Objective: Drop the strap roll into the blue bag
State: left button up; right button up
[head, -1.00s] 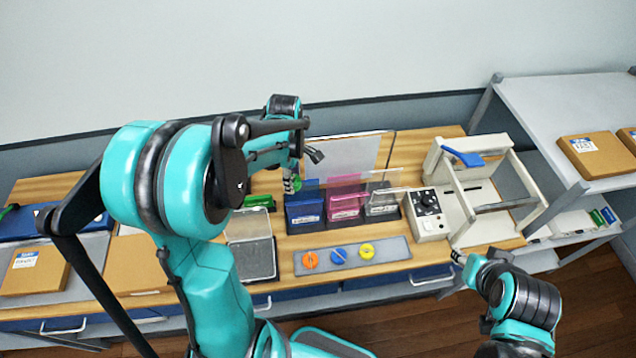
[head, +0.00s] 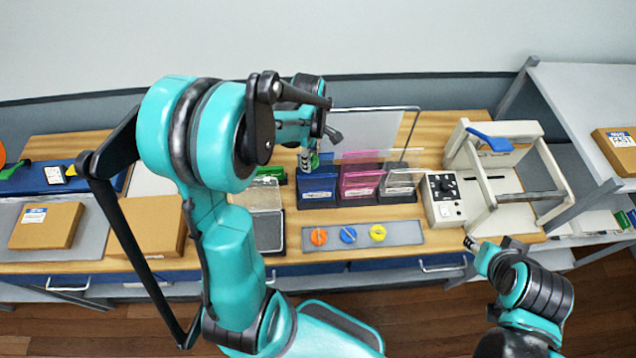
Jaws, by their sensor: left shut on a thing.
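A green strap roll (head: 314,160) is in my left gripper (head: 309,163), which is shut on it. My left gripper points down just above the upper left part of the blue bag (head: 317,190). The bag stands upright at the left of a row with a pink bag and a grey bag. The bag's mouth is partly hidden by my gripper and a clear panel. My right gripper (head: 470,243) is low at the right, in front of the bench edge and away from the bags; its fingers are too small to read.
The pink bag (head: 360,186) and grey bag (head: 400,187) stand close to the right. A grey strip (head: 399,234) holds orange, blue and yellow rolls in front. A clear-lidded tray (head: 270,232) is at the left, a cream machine (head: 478,208) at the right.

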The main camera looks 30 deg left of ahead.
pick_arm(q)
jog(key=o, duration=1.1)
jog(key=shift+o, duration=0.2)
notch_tip(320, 180, up, 12)
